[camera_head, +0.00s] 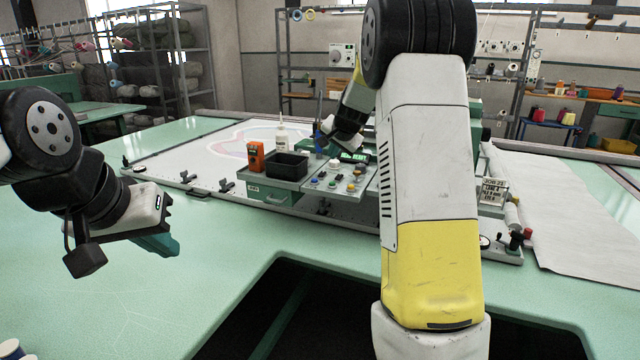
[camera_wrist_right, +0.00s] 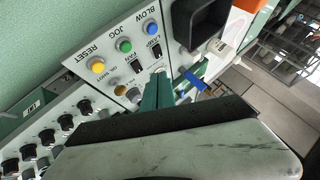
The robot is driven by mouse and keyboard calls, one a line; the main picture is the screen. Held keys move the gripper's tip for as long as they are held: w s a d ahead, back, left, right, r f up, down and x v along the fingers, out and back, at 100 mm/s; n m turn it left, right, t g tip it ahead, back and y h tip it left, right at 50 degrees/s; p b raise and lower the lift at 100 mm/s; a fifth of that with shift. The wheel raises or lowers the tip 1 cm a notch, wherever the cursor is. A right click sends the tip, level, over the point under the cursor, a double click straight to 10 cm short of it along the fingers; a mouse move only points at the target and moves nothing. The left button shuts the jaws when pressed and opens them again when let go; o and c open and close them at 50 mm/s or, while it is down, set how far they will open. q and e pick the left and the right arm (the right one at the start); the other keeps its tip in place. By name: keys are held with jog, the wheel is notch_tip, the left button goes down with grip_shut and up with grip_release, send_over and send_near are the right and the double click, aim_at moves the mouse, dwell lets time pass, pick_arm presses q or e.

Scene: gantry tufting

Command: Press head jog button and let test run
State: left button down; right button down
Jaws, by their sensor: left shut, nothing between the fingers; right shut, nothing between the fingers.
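The control panel (camera_head: 328,188) stands at the front edge of the tufting frame. In the right wrist view its face (camera_wrist_right: 107,48) shows a green button (camera_wrist_right: 124,45) by the JOG label, a blue button (camera_wrist_right: 150,27) by BLOW and a yellow button (camera_wrist_right: 96,65) by RESET. My right gripper (camera_wrist_right: 157,78) is shut and empty, its teal fingers over the panel beside the switches, apart from the green button in the picture; contact cannot be told. In the head view my forearm partly hides the panel area. My left gripper (camera_head: 160,243) is shut and empty above the green table, far left of the panel.
A black tray (camera_head: 287,165), an orange device (camera_head: 256,156) and a white bottle (camera_head: 281,140) stand left of the panel. A dark opening (camera_head: 290,320) cuts into the table in front. The table's left part is mostly clear.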

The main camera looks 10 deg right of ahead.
send_over(333, 186)
jog(key=shift+f, duration=3.15)
jog(key=shift+f, duration=0.1)
jog(key=shift+f, duration=0.3)
jog(key=shift+f, duration=0.55)
jog(key=shift+r, duration=0.95)
jog(key=shift+r, duration=0.1)
jog(key=shift+r, duration=2.4)
